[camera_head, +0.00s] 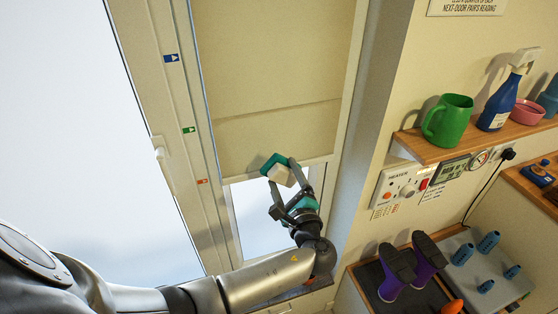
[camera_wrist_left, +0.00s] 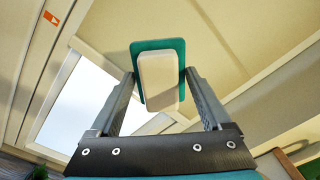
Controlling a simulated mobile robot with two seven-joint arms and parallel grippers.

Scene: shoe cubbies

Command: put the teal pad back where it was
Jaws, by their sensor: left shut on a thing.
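The teal pad (camera_head: 270,161) has a cream block on its near face. It is held in front of the lower part of the beige blind (camera_head: 270,75). My left gripper (camera_head: 284,177) is shut on the pad, with a finger on each side. In the left wrist view the teal pad (camera_wrist_left: 174,47) is upright between the fingertips (camera_wrist_left: 160,78), with the cream block facing the camera. I cannot tell whether the pad touches the blind. My right gripper is not in view.
The window frame (camera_head: 178,120) at left carries blue (camera_head: 172,58), green (camera_head: 189,130) and orange (camera_head: 202,181) markers. At right, a wooden shelf (camera_head: 470,143) holds a green mug (camera_head: 449,120) and a blue spray bottle (camera_head: 499,100). A heater panel (camera_head: 402,190) and purple boots (camera_head: 423,268) are below.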

